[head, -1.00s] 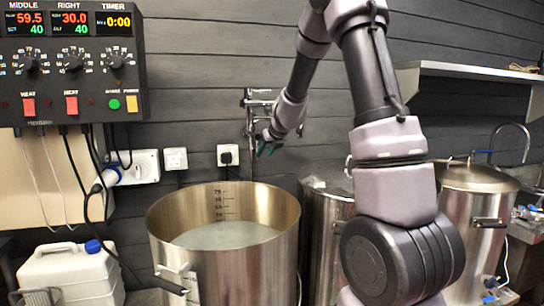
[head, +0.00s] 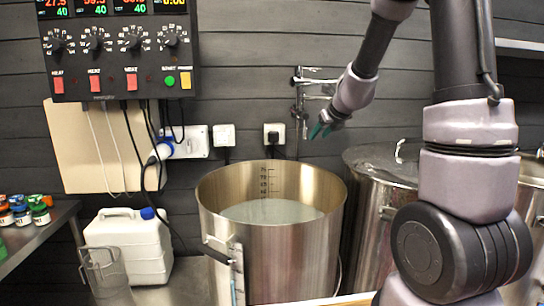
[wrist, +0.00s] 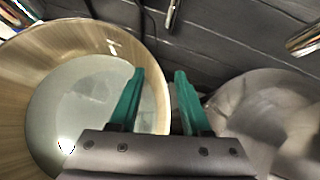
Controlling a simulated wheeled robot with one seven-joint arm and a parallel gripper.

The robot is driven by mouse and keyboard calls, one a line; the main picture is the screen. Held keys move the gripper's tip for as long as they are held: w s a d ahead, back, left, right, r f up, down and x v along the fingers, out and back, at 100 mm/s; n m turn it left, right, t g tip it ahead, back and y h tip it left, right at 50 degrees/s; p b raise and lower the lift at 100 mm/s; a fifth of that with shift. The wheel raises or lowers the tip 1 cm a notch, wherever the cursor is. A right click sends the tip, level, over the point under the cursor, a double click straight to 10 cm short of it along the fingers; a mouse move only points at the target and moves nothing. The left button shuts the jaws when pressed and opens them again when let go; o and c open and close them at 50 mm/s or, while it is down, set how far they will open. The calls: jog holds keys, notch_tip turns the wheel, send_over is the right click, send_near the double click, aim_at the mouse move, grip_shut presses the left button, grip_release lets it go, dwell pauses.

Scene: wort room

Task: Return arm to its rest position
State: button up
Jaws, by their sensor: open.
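My gripper (head: 321,130) is at the end of my bent arm, above the right rim of the open steel pot in the head view. In the wrist view its two green fingers (wrist: 159,100) are apart with nothing between them. The open steel pot (head: 222,240) holds pale liquid (head: 270,211) and has volume marks on its inner wall. The pot's inner wall (wrist: 20,80) fills the left of the wrist view. My gripper is apart from the wall tap (head: 318,82) behind it.
A lidded steel pot (head: 380,158) stands to the right, partly behind my arm. A control panel (head: 120,50) hangs at upper left. A white jerrycan (head: 128,240) and a glass jug (head: 108,280) stand left of the open pot. Small bottles (head: 22,211) stand on a steel table.

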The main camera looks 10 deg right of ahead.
jog(key=s+a+r+n+y, duration=0.2)
jog(key=s+a+r+n, duration=0.1)
jog(key=s+r+n, duration=0.4)
jog(key=s+a+r+n+y, duration=0.1)
jog(key=s+a+r+n, duration=0.35)
jog(key=s+n, duration=0.5)
jog(key=s+d+n+g+h, duration=0.1)
jog(key=s+d+n, duration=0.1)
jog(key=s+n, duration=0.4)
jog(key=s+d+n+g+h, duration=0.1)
jog(key=s+d+n+h, duration=0.1)
jog(key=s+n, duration=0.4)
jog(key=s+d, duration=0.1)
jog(key=s, duration=0.1)
jog(key=shift+s, duration=0.35)
